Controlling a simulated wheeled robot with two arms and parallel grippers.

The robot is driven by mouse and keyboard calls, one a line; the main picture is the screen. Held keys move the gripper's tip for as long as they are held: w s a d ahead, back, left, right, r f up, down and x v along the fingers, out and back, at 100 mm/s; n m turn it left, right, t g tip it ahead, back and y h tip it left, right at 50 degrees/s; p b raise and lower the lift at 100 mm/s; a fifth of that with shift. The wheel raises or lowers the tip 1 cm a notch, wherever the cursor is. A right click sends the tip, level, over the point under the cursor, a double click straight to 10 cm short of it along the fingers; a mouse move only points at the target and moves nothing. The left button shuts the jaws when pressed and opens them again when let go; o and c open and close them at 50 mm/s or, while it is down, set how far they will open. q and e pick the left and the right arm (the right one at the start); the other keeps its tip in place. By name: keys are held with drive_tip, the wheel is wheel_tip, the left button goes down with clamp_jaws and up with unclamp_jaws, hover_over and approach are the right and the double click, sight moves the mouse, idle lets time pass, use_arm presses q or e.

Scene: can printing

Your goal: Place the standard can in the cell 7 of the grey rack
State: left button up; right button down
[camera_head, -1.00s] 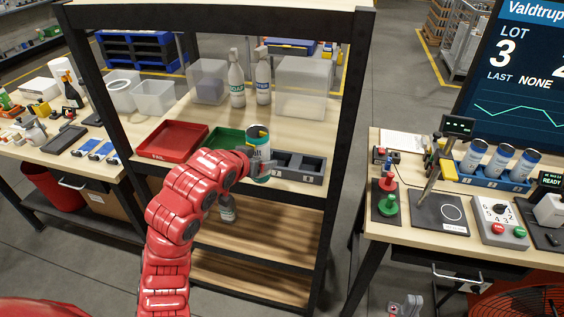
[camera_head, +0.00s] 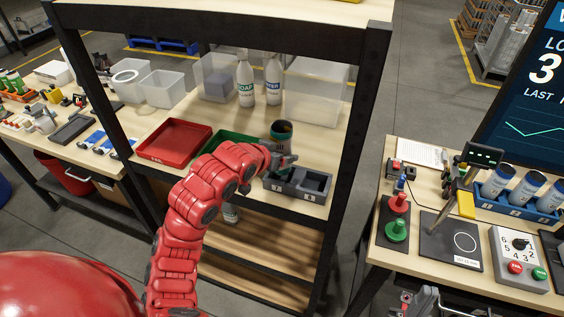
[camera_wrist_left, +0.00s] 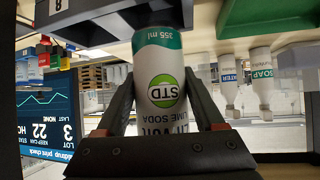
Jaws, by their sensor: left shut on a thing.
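The standard can (camera_head: 282,129), white and teal with a dark open-looking top, is held by my left gripper (camera_head: 284,160) at the grey rack (camera_head: 298,190) on the shelf. In the left wrist view the can (camera_wrist_left: 162,75), with a green STD mark, sits upside down in the picture between both fingers (camera_wrist_left: 163,112). It is over or beside the rack's left part; whether its base is inside a cell is hidden. The rack (camera_wrist_left: 95,20) shows a label 8 in the wrist view. My right gripper (camera_head: 420,302) is at the bottom edge, its jaws unclear.
A red tray (camera_head: 172,142) and a green tray (camera_head: 228,138) lie left of the rack. Spray bottles (camera_head: 245,80) and clear bins (camera_head: 316,90) stand behind. A black shelf post (camera_head: 357,110) rises at right. The right table holds a blue rack (camera_head: 512,204) of cans.

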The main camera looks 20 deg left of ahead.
use_arm(q)
wheel_tip(320, 180, down, 4)
drive_tip(key=shift+w+f+p, duration=0.1)
drive_tip(key=shift+f+p, duration=0.05)
drive_tip(key=shift+p, duration=0.75)
drive_tip(key=shift+f, duration=0.2)
drive_tip(key=shift+w+f, duration=0.1)
drive_tip(key=shift+f, duration=0.05)
drive_tip(key=o, duration=1.3)
drive_tip(key=shift+r, duration=0.2)
